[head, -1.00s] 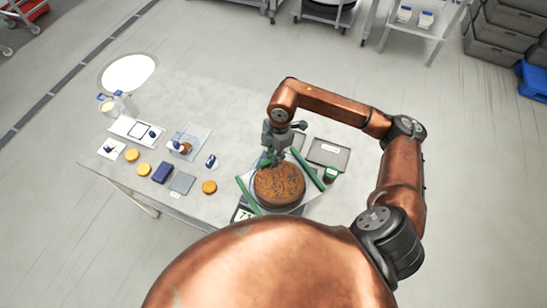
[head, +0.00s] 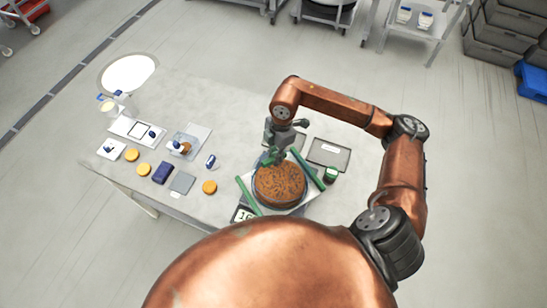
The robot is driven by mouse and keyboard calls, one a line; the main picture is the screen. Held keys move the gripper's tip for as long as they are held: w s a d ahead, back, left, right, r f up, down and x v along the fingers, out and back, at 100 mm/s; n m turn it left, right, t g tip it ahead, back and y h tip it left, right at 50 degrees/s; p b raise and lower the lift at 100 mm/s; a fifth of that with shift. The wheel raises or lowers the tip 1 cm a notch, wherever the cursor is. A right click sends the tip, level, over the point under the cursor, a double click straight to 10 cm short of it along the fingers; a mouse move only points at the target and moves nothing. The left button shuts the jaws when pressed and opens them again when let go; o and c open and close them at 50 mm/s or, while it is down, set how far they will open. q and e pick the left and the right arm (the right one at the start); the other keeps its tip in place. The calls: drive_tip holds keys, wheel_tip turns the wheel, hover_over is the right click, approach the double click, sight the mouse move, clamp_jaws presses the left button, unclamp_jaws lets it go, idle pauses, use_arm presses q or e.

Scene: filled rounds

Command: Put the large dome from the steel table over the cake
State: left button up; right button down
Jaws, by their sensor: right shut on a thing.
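The round brown cake (head: 281,182) sits on a white board (head: 312,197) with green strips along two sides, near the steel table's front edge. A clear rim (head: 304,196) shows around the cake and looks like the large dome, over it; whether its edge rests all the way down I cannot tell. My right gripper (head: 269,160) is at the cake's upper left, shut on a green part that appears to be the dome's knob. The fingertips are partly hidden. My left gripper is out of view.
The steel table (head: 232,118) has free room behind the cake. A scale display (head: 243,215) shows in front of it. A dark tray (head: 328,153) and a green-topped jar (head: 330,174) stand to the right. Small clear covers with blue knobs (head: 178,146) and orange discs (head: 209,187) lie left.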

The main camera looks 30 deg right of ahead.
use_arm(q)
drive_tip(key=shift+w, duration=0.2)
use_arm(e)
drive_tip(key=shift+d+f, duration=0.3)
drive_tip(key=shift+f, duration=0.15)
drive_tip(key=c, duration=2.2)
unclamp_jaws()
drive_tip(key=shift+c, duration=0.2)
drive_tip(key=o, duration=0.3)
drive_tip(key=shift+w+d, duration=0.15)
drive_tip(key=shift+w, duration=0.05)
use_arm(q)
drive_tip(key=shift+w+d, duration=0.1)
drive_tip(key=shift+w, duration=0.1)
use_arm(e)
drive_tip(key=shift+o, duration=0.6)
drive_tip(key=shift+r, duration=0.15)
drive_tip(key=shift+a, duration=0.2)
drive_tip(key=o, duration=0.5)
drive_tip(key=shift+c, duration=0.2)
drive_tip(key=shift+o, duration=0.2)
drive_tip(key=shift+r, duration=0.1)
use_arm(q)
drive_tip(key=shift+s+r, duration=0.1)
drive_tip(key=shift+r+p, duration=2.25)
drive_tip(key=shift+p, duration=0.05)
use_arm(e)
drive_tip(key=shift+r, duration=3.5)
